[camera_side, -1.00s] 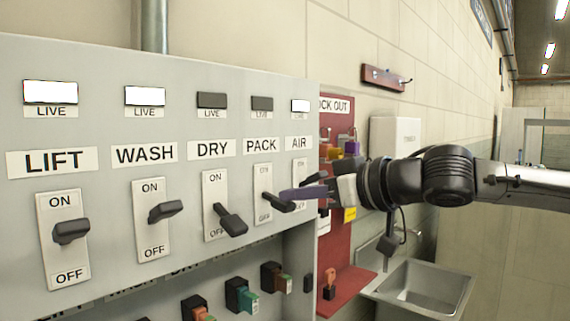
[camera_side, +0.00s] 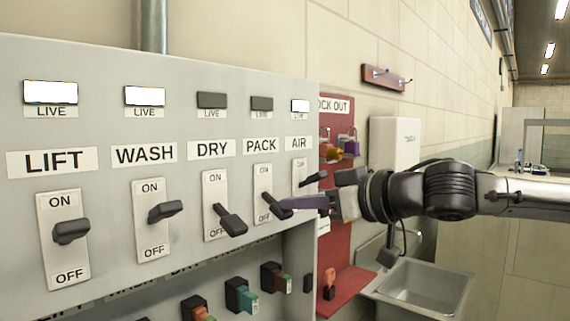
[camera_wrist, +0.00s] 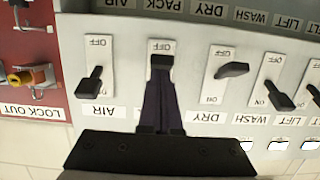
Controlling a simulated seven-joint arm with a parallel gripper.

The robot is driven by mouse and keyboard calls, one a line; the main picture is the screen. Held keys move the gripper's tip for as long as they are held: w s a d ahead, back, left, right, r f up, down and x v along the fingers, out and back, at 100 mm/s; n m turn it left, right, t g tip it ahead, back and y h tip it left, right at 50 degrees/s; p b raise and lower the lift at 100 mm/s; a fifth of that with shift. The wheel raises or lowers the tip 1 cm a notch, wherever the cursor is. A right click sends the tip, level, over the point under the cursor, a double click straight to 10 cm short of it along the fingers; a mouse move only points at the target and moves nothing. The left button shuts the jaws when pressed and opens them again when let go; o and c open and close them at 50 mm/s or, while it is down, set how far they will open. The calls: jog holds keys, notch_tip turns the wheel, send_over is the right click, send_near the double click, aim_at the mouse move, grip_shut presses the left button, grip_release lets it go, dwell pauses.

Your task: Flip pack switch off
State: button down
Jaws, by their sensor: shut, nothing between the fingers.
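The PACK switch (camera_side: 276,206) is a black lever on a white ON/OFF plate in the grey panel. Its lever slopes down towards OFF, and the PACK lamp (camera_side: 262,103) above it is dark. My gripper (camera_side: 290,203) is shut with nothing held, its purple fingertips at the lever's end. In the wrist view, which is upside down, the PACK lever (camera_wrist: 162,61) sits at the OFF end of its plate. My shut fingers (camera_wrist: 160,80) reach right up to it and seem to touch it; they hide the lower plate and the PACK label.
The DRY switch (camera_side: 231,221) on the left slopes down, its lamp dark. The AIR switch (camera_side: 313,179) close on the right stands higher, its lamp lit. WASH (camera_side: 166,211) and LIFT (camera_side: 71,231) have lit lamps. A red lock-out board (camera_side: 340,250) and a sink (camera_side: 422,288) are to the right.

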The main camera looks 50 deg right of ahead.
jog(key=shift+w+f, duration=0.15)
jog(key=shift+f, duration=0.6)
jog(key=r+v, duration=0.1)
jog(key=v, duration=0.7)
jog(key=shift+r, duration=0.2)
jog(key=s+d+f+m+g+h, duration=0.2)
jog(key=d+f+g, duration=0.1)
jog(key=d+f, duration=0.35)
jog(key=s+d+f+m+g+h, duration=0.2)
jog(key=d+f+g, duration=0.1)
jog(key=d+f, duration=0.35)
jog(key=s+a+f+n+g+y, duration=0.2)
jog(key=s+a+f, duration=0.1)
jog(key=f, duration=0.4)
jog(key=s+a+f+n+g+y, duration=0.2)
jog(key=s+a+f, duration=0.1)
jog(key=f, duration=0.4)
jog(key=shift+s+f, duration=0.25)
jog(key=shift+s, duration=0.1)
